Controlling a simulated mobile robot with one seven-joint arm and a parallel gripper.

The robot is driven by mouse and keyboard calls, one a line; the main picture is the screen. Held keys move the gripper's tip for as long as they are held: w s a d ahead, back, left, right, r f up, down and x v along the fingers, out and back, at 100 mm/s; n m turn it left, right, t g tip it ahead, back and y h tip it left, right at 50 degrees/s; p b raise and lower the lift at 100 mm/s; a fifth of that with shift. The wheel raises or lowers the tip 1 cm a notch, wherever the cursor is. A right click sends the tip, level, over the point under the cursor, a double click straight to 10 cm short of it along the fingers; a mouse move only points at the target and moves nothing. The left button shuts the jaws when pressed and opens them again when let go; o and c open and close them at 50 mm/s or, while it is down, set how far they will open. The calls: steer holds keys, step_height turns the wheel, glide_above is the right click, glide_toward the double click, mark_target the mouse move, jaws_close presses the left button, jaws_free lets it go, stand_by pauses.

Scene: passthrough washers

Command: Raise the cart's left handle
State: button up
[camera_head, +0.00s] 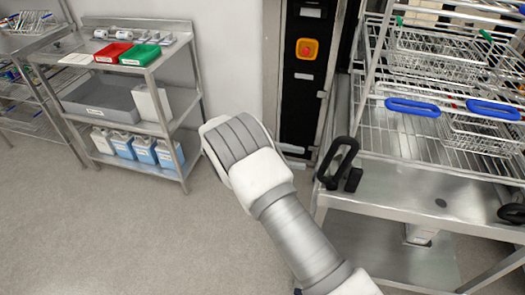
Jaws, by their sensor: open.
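The steel cart (400,190) stands at the right, with a wire rack on its upper part. Its left handle (338,160) is a black loop at the front left corner of the cart, angled upward, with a short black block beside its lower end. A second black handle (512,213) shows at the right picture edge, partly cut off. My arm reaches in from the bottom, and its pale bent link lies left of the left handle with floor visible between them. My gripper itself does not show.
Wire baskets and two blue handles (412,107) sit on the cart's rack. A black panel with a red button on yellow (307,48) stands behind. A steel shelf (185,95) at the left holds red and green trays and blue-filled bottles. The floor (130,230) at lower left is clear.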

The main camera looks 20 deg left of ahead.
steer(key=v, duration=1)
steer(key=shift+a, duration=0.35)
steer(key=shift+s+r, duration=0.1)
steer(key=d+r+m+g+y+p, duration=0.3)
steer(key=d+r+m+y, duration=0.5)
steer(key=d+r, duration=1.15)
steer(key=s+d+r+m+t+y+p, duration=0.2)
steer(key=s+d+m, duration=0.4)
steer(key=s, duration=0.5)
steer(key=s+d+r+m+t+y+p, duration=0.2)
steer(key=s+d+r+m+y, duration=0.3)
steer(key=s, duration=0.7)
steer(key=shift+d+m+t+y+p, duration=0.35)
steer(key=shift+m+t+y, duration=0.2)
steer(key=shift+t, duration=0.25)
